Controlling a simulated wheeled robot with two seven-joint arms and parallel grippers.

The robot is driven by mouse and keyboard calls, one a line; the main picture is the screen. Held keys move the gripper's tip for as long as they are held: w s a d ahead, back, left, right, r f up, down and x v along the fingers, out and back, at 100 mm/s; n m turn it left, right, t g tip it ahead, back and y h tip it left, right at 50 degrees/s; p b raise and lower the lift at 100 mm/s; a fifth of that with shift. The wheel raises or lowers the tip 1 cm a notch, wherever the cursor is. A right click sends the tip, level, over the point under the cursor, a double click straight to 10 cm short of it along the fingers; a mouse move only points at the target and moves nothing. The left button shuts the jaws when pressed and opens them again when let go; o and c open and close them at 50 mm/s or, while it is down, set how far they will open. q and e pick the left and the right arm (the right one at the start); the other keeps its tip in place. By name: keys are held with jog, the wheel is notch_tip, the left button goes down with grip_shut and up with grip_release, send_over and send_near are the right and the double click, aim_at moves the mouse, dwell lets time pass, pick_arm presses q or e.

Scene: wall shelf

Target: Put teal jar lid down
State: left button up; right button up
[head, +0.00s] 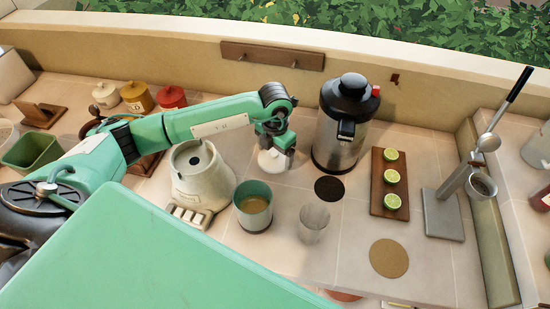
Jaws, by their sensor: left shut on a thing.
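My left arm reaches in from the left over the counter. Its gripper (275,143) points down and is shut on a pale, rounded thing, which I take to be the teal jar lid (271,161). Its far side is partly hidden by the fingers. The lid is behind and a little right of the teal jar (254,206). The teal jar stands upright and open, with brownish contents inside. I cannot tell whether the lid touches the counter. My right gripper is not in view.
A cream machine (203,180) stands left of the lid and a steel dispenser (343,128) right. A clear glass (313,222), dark round mat (328,189), lime board (376,178), cork mat (389,258) and lever press (444,213) are nearby. Front counter has bare patches.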

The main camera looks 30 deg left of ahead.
aim_at(275, 162)
pick_arm(q)
jog(key=shift+f, duration=0.35)
notch_tip(275, 162, down, 4)
jog(key=shift+r+p, duration=0.15)
jog(key=shift+p, duration=0.45)
jog(key=o, duration=0.8)
